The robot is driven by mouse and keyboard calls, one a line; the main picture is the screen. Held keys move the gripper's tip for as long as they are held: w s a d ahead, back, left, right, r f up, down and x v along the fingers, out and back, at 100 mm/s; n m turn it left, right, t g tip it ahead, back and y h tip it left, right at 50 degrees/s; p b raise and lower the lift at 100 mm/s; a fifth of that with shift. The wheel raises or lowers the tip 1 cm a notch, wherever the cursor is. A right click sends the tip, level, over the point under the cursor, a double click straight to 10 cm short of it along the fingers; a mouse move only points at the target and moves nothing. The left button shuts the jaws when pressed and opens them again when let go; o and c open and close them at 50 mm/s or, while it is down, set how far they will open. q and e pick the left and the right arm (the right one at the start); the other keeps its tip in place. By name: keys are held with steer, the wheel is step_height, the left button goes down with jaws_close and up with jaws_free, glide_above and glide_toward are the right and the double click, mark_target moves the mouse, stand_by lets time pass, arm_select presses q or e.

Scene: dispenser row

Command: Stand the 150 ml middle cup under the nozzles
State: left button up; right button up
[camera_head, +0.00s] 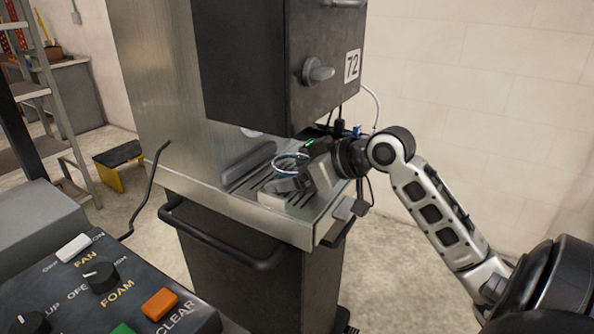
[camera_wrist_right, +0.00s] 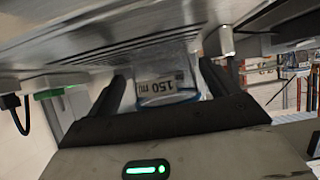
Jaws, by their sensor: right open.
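The clear 150 ml cup (camera_wrist_right: 167,88) has a blue rim and a label that reads upside down in the right wrist view. In that view its base meets the slatted metal tray, so it appears to stand there. In the head view the cup (camera_head: 288,158) is partly hidden by my right gripper (camera_head: 287,181). The gripper is open, with one finger on each side of the cup in the wrist view (camera_wrist_right: 167,80). Whether a finger touches it I cannot tell. The nozzles are mostly hidden beneath the dark dispenser box (camera_head: 270,70); a pale part shows under its edge. My left gripper is out of view.
The slatted tray (camera_head: 240,198) has a raised metal edge and a black handle bar (camera_head: 215,243) in front. Cables hang behind my right wrist. A control panel (camera_head: 110,290) with knobs and buttons fills the lower left. The box sits low over the gripper.

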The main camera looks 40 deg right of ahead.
steer(key=shift+s+d+r, duration=0.1)
steer(key=shift+s+r, duration=0.1)
steer(key=shift+s, duration=0.1)
steer(key=v, duration=1.5)
steer(key=shift+s, duration=0.15)
